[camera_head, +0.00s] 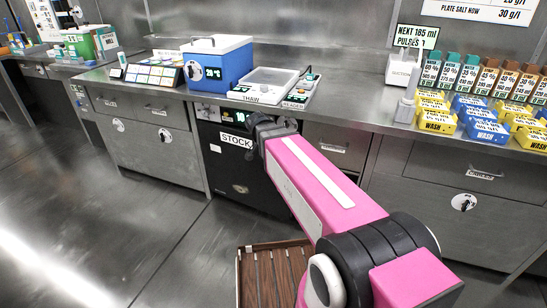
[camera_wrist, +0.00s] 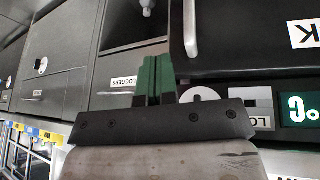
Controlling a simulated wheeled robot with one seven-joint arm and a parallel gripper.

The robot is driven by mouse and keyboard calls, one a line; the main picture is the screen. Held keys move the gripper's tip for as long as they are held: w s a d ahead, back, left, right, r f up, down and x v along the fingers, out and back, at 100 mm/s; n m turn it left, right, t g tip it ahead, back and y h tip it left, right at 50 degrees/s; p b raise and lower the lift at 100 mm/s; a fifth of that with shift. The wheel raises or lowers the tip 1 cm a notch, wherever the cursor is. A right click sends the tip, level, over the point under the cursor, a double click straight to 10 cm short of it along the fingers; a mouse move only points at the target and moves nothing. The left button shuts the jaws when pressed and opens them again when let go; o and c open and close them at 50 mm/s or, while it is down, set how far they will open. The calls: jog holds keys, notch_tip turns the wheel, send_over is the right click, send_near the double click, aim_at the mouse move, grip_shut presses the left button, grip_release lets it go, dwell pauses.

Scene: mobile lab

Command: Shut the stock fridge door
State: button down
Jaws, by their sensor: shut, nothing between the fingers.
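The stock fridge (camera_head: 235,175) is the black unit under the counter, with a white STOCK label and a small lit display above its door. In the head view its door face looks about in line with the cabinets; my arm covers its right part. In the wrist view the black door (camera_wrist: 250,55) fills the upper right, with a pale bar handle (camera_wrist: 192,30) and part of the label. A dark line runs along its edge; I cannot tell whether it is a gap. My gripper (camera_wrist: 155,75) has its green fingers together, empty, near the handle side; contact is unclear.
Steel cabinets (camera_head: 150,135) flank the fridge. The counter above holds a blue cooler box (camera_head: 217,68), a thaw tray (camera_head: 264,82) and yellow and blue wash boxes (camera_head: 436,115). A brown slatted thing (camera_head: 272,275) is low in front of me. Floor at the left is clear.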

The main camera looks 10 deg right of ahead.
jog(key=w+a+f+m+t+h, duration=0.3)
jog(key=a+f+m+t+h, duration=0.15)
jog(key=a+f+h, duration=0.7)
jog(key=x, duration=1.3)
jog(key=shift+s+d+r+m+h, duration=0.3)
jog(key=shift+d+r+m+h, duration=0.05)
jog(key=shift+r, duration=0.4)
jog(key=shift+g, duration=0.25)
jog(key=shift+w, duration=0.1)
